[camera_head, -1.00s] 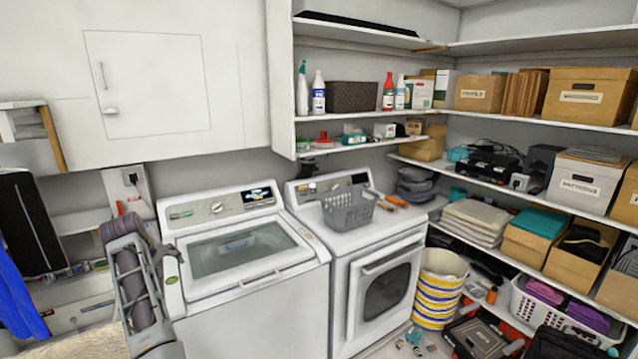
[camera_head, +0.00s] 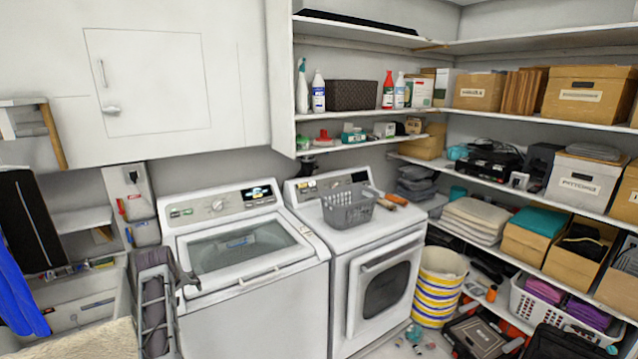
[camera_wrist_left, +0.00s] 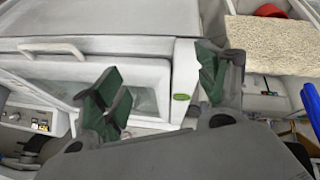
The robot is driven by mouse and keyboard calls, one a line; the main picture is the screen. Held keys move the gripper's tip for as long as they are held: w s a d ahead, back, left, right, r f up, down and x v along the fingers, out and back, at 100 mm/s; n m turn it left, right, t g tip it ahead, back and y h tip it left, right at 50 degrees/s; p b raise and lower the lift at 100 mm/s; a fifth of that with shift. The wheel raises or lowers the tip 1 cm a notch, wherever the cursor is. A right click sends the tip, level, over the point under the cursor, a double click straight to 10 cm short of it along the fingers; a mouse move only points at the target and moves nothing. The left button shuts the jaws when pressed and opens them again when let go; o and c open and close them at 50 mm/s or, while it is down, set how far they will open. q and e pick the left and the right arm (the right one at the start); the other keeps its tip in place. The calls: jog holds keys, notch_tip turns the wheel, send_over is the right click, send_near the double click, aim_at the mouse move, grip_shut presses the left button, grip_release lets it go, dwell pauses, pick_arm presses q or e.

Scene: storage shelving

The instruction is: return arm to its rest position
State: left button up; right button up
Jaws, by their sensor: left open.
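My left gripper (camera_head: 163,266) shows at the lower left of the head view, near the front left corner of the white washing machine (camera_head: 262,307). Its outline is hard to separate from the grey items there. In the left wrist view the gripper (camera_wrist_left: 160,84) has two dark fingers with green pads, spread wide apart. My right gripper is not in view.
A dryer (camera_head: 375,275) with a grey basket (camera_head: 349,209) on top stands right of the washer. Loaded shelves (camera_head: 560,196) line the right wall. A striped bucket (camera_head: 437,290) stands by the dryer.

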pick_arm(q)
jog(key=s+d+f+m, duration=0.2)
jog(key=s+d+f, duration=0.1)
jog(key=f, duration=0.8)
jog(key=s+d+f+m+g+b, duration=0.1)
jog(key=s+d+f, duration=0.15)
jog(key=f, duration=0.75)
jog(key=s+d+f+m, duration=0.2)
jog(key=s+d+f, duration=0.15)
jog(key=f, duration=0.75)
jog(key=s+d+f+m+g+b, duration=0.1)
jog(key=s+d+f+m, duration=0.25)
jog(key=s+f, duration=1.4)
jog(key=s+d+f+m+g, duration=0.1)
jog(key=s+f, duration=0.4)
jog(key=s, duration=0.7)
jog(key=s+d+f+m+h+b, duration=0.1)
jog(key=s+f, duration=0.4)
jog(key=s, duration=0.7)
jog(key=s+d+f+m+g, duration=0.1)
jog(key=s+f, duration=0.4)
jog(key=s, duration=0.8)
jog(key=shift+d+g+h, duration=0.3)
jog(key=shift+d, duration=0.4)
jog(key=shift+a, duration=0.1)
